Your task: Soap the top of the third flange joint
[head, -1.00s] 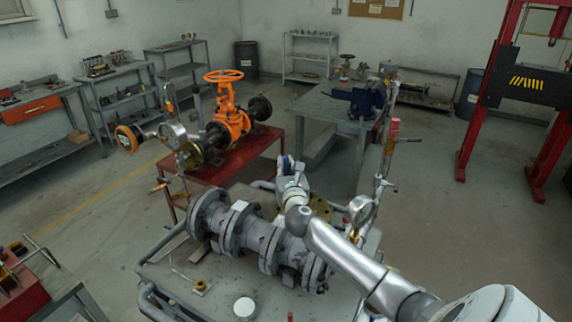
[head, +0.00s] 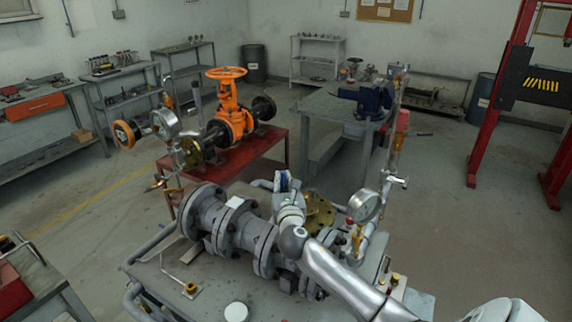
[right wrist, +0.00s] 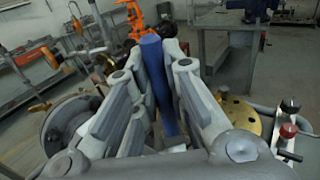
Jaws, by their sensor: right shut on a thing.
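A grey flanged pipe spool (head: 252,236) lies on a grey stand, with several bolted flange joints along it. A small white tag (head: 235,202) sits on top of one joint near its left part. I cannot tell for sure which joint counts as third. My right gripper (head: 286,192) is behind and above the middle of the spool. It is shut on a blue cylindrical thing (right wrist: 158,82), which stands up between the fingers in the right wrist view. Its lower end is hidden, so contact with a flange cannot be told. My left gripper is not in view.
A brass disc flange (head: 318,212) and a pressure gauge (head: 364,205) stand right of my right gripper. An orange valve (head: 228,112) is on a red table behind. A white round lid (head: 236,312) and a small brass fitting (head: 191,288) lie on the stand's front.

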